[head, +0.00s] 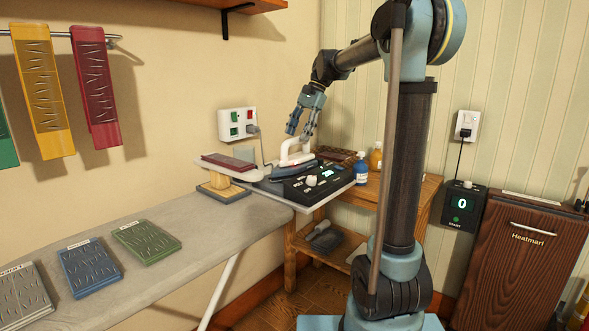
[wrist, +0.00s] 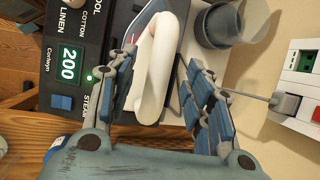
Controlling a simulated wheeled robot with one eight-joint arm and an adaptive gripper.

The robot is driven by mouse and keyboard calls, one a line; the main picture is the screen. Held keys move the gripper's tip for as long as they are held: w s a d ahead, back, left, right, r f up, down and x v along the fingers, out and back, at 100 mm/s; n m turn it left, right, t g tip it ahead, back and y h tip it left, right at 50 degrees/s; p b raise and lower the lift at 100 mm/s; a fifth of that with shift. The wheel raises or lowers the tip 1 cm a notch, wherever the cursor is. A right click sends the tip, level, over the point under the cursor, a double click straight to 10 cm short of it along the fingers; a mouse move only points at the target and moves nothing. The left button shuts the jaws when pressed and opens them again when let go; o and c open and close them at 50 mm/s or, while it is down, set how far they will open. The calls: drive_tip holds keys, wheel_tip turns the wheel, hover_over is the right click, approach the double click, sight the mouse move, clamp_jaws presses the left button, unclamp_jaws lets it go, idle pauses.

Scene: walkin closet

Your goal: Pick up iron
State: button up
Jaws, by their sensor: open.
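The iron (head: 295,154) has a white loop handle and a blue-grey body. In the wrist view the white iron handle (wrist: 154,70) lies between my open fingers, nearer the left one. My gripper (head: 303,124) is just above the handle, pointing down, in the head view. It is open and holds nothing; whether a finger touches the handle I cannot tell. The station's display (wrist: 69,63) reads 200.
An ironing board (head: 200,215) with several fabric-like panels runs along the left wall. Blue (head: 361,168) and orange (head: 376,156) bottles stand right of the station. A wall socket panel (head: 238,124) with a plug is behind. A grey cup (wrist: 222,25) sits close to my right finger.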

sight(294, 142)
drive_tip(key=shift+x, duration=2.3)
drive_tip(key=shift+w, duration=0.15)
clamp_jaws()
